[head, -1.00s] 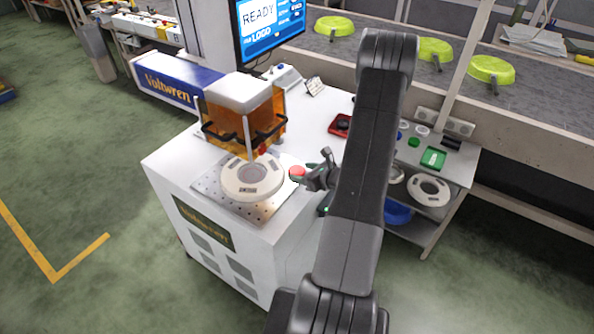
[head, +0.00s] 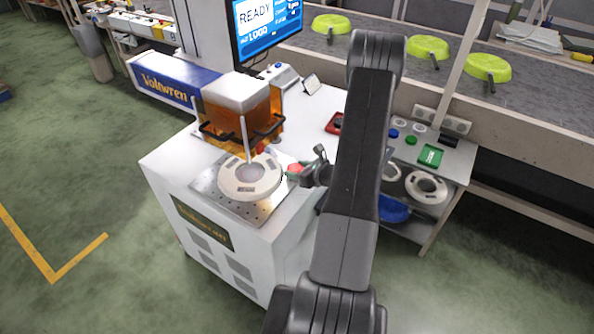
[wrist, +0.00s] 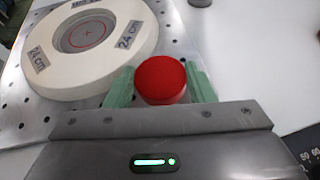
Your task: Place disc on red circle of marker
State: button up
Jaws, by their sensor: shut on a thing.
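My gripper (head: 304,173) has green fingers, shut on a red disc (head: 294,168). In the wrist view the gripper (wrist: 160,86) shows one finger on each side of the disc (wrist: 162,75). The marker's thick white ring (head: 237,190), labelled 24 cm, lies on a perforated metal plate (head: 210,190). The ring also shows at upper left in the wrist view (wrist: 60,78). A thin red circle (wrist: 88,33) with a cross is inside its hollow centre. The disc is outside the ring, to its right. The red circle cannot be made out in the head view.
An orange-windowed marker housing (head: 238,115) with black handles stands behind the ring. A red tray (head: 334,123) lies farther back. A shelf on the right holds another white ring (head: 425,187) and a green tray (head: 430,155).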

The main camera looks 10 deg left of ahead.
aim_at(298, 170)
notch_tip(298, 170, up, 10)
jog(key=w+d+r+m+t+h, duration=0.1)
jog(key=d+r+m+t+h, duration=0.1)
jog(key=d, duration=0.6)
jog(key=w+d+r+m+t+h, duration=0.2)
jog(key=d+r+m+h, duration=0.3)
jog(key=d, duration=0.3)
jog(key=shift+d+m+t+b, duration=0.3)
jog(key=shift+m+t+b, duration=0.15)
jog(key=shift+m+t, duration=0.3)
jog(key=shift+f, duration=0.1)
